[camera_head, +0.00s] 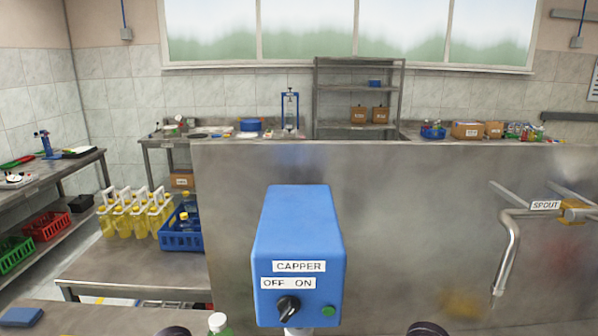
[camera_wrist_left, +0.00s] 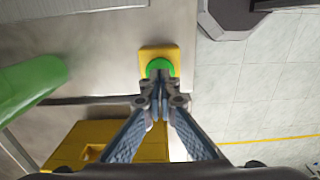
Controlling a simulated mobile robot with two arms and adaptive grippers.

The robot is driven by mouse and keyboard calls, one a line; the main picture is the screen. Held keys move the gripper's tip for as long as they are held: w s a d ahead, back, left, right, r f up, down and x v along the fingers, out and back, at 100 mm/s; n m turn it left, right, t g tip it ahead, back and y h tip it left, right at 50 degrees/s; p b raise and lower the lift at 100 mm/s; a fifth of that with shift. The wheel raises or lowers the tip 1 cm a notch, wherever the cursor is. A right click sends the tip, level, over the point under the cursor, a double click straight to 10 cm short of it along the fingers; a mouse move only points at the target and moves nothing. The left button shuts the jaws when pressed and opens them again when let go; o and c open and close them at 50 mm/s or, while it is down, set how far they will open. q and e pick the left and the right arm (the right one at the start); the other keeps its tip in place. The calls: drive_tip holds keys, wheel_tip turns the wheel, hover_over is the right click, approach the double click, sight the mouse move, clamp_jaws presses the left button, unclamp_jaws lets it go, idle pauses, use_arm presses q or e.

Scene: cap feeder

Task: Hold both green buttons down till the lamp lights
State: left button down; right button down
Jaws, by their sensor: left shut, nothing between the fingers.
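In the left wrist view a round green button (camera_wrist_left: 158,65) sits on a yellow housing (camera_wrist_left: 160,52). My left gripper (camera_wrist_left: 158,84) is shut and empty, its fingertips at the button's near edge and partly covering it. I cannot tell if they touch or press it. The second green button cannot be made out. In the head view a blue capper box (camera_head: 298,240) has a black OFF/ON knob (camera_head: 288,308) and a small green round part (camera_head: 328,311), which could be a lamp or a button; no glow is clear. My right gripper is not in view.
A steel panel (camera_head: 400,210) stands behind the capper, with a spout (camera_head: 507,255) at its right. A blue crate (camera_head: 181,238) and several yellow bottles stand on a left bench. In the wrist view, a green rounded object (camera_wrist_left: 30,90) and a yellow box (camera_wrist_left: 110,143) lie nearby.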

use_arm(q)
drive_tip(key=shift+f, duration=0.6)
idle(0.4)
drive_tip(key=shift+r, duration=0.15)
idle(0.4)
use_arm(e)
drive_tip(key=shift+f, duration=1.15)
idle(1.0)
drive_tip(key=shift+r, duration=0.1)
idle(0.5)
